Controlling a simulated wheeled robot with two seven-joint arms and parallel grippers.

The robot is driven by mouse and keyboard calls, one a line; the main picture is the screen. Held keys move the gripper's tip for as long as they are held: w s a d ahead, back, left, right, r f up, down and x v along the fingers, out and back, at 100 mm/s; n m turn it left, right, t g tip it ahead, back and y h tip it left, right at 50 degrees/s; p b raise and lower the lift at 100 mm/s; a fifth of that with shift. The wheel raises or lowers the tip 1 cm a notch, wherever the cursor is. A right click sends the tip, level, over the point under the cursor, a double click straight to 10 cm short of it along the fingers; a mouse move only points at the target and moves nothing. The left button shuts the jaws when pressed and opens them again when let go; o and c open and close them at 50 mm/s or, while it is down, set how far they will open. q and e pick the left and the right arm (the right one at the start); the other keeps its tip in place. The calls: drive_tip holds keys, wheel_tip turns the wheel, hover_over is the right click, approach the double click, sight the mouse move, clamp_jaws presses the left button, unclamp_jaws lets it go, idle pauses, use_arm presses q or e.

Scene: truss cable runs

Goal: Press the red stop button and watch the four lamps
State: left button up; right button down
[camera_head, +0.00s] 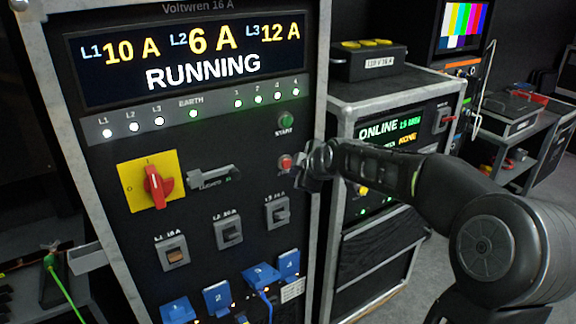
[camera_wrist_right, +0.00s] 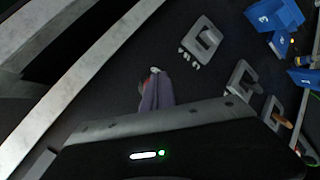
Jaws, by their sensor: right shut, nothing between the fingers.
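The red stop button (camera_head: 286,162) is on the black panel of the Voltwren cabinet, below the green START button (camera_head: 286,120). My right gripper (camera_head: 303,166) is shut and empty, with its tips at the button's right side; I cannot tell if they touch it. In the right wrist view the shut fingers (camera_wrist_right: 157,92) point at the panel and hide most of the button, with a bit of red at their tips. The four numbered lamps (camera_head: 267,98) glow green. The display (camera_head: 190,55) reads RUNNING, with 10 A, 6 A and 12 A. My left gripper is not in view.
The panel also carries a red rotary switch (camera_head: 157,186) on yellow, a grey latch handle (camera_head: 214,178), breakers (camera_head: 228,232) and blue sockets (camera_head: 217,298). White L1 to L3 lamps (camera_head: 133,127) and a green EARTH lamp (camera_head: 193,113) are lit. A second rack (camera_head: 395,90) stands to the right.

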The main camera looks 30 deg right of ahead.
drive_tip(key=shift+w, duration=0.1)
drive_tip(key=shift+w+b, duration=0.3)
drive_tip(key=shift+w, duration=0.35)
idle(0.6)
drive_tip(key=shift+s, duration=0.1)
drive_tip(key=shift+s+b, duration=0.5)
drive_tip(key=shift+s, duration=0.15)
idle(0.3)
drive_tip(key=s+b, duration=0.1)
drive_tip(key=s, duration=0.4)
drive_tip(key=shift+b, duration=0.4)
